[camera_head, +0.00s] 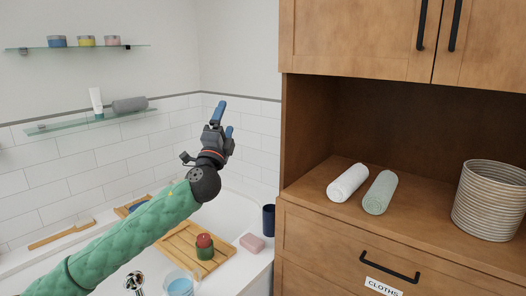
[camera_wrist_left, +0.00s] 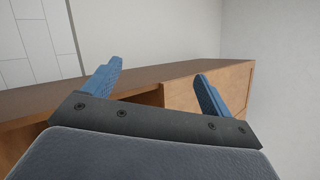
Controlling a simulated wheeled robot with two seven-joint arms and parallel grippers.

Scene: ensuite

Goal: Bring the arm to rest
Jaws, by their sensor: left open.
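My left arm in its green padded sleeve reaches in from the lower left in the head view. My left gripper (camera_head: 224,120) is raised in front of the tiled wall, above the bathtub and left of the wooden cabinet. Its blue fingers point up. In the left wrist view the two blue fingers of the gripper (camera_wrist_left: 155,90) stand apart with nothing between them. The cabinet (camera_wrist_left: 140,87) shows beyond them. My right gripper is not in view.
A wooden cabinet (camera_head: 300,150) stands at right; its niche holds two rolled cloths (camera_head: 348,182) (camera_head: 380,192) and a ribbed basket (camera_head: 490,201). A bath tray (camera_head: 180,242) with a red-and-green candle (camera_head: 205,246) lies below the gripper. Glass shelves (camera_head: 80,124) hang at left.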

